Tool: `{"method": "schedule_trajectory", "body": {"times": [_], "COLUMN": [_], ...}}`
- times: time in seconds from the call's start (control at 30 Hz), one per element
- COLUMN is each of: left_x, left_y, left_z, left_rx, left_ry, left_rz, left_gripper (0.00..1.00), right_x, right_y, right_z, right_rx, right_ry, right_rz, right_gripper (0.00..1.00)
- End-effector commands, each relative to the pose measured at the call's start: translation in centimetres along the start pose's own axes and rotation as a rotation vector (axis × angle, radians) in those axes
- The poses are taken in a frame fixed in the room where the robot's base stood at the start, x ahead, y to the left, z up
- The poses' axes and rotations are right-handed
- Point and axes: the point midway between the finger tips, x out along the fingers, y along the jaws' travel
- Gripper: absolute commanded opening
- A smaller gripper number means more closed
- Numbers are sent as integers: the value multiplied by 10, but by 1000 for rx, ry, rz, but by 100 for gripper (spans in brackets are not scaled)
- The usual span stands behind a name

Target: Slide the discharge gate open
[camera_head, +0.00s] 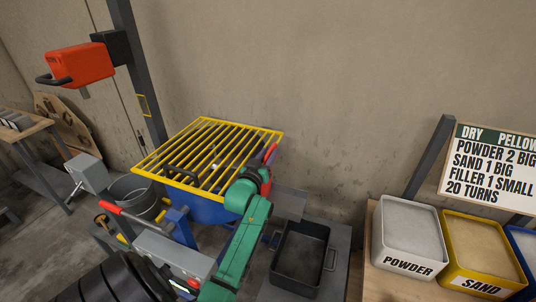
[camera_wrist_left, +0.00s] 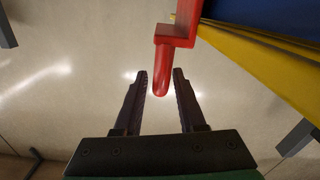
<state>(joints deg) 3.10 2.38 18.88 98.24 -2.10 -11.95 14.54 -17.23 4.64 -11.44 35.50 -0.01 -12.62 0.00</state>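A blue hopper (camera_head: 205,210) with a yellow bar grate (camera_head: 210,155) on top stands in the middle of the head view. A red handle (camera_head: 270,152) shows at its right side. I take it to be the discharge gate's handle. In the left wrist view a red grip (camera_wrist_left: 162,80) hangs from a red bracket beside a yellow edge and blue wall. My left gripper (camera_wrist_left: 160,72) is open, with one finger on each side of the grip's lower end and gaps showing. In the head view my green left arm partly hides the hopper's right side. My right gripper is not in view.
A black tray (camera_head: 300,258) sits to the right of the hopper. A grey powder bin (camera_head: 408,238) and a yellow sand bin (camera_head: 484,256) stand farther right under a recipe board (camera_head: 490,165). A metal bucket (camera_head: 138,195) is at left. A red box (camera_head: 80,64) is on a post.

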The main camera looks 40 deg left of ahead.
Motion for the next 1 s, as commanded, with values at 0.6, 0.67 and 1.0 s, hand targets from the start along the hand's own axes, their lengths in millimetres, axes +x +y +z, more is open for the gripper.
{"method": "schedule_trajectory", "body": {"times": [0.6,0.67,1.0], "left_x": [0,0,0], "left_y": [0,0,0], "left_z": [0,0,1], "left_rx": [-2,-2,-2], "left_ry": [-1,-1,-1], "left_rz": [1,1,1], "left_gripper": [0,0,0], "right_x": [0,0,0], "right_y": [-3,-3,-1], "right_z": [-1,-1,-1], "right_rx": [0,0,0], "right_ry": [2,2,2], "right_rz": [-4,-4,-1], "right_gripper": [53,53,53]}}
